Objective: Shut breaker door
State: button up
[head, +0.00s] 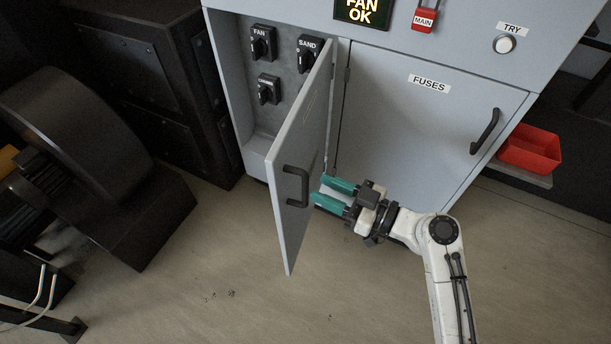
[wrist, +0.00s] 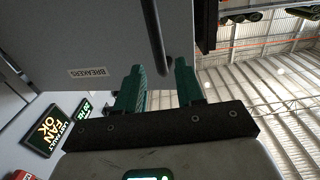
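The grey breaker door (head: 302,150) stands open, swung out from the left bay of the cabinet, hinged on its right side. Its outer face carries a dark bar handle (head: 296,187) and, in the wrist view, a BREAKERS label (wrist: 87,72). My gripper (head: 318,190) is on the outer-face side, with its teal fingers pointing at the handle. In the wrist view the fingers (wrist: 160,68) are apart, and the handle (wrist: 156,40) appears in the gap between them. I cannot tell whether they touch it.
Inside the open bay are the FAN switch (head: 263,43), the SAND switch (head: 309,53) and a lower switch (head: 269,89). The FUSES door (head: 420,125) to the right is shut. A red bin (head: 530,150) is at the right. Black machinery (head: 90,150) stands left; the floor in front is clear.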

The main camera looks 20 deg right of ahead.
aim_at(305, 181)
jog(key=shift+p+x, duration=0.55)
jog(key=shift+x, duration=2.2)
grip_shut()
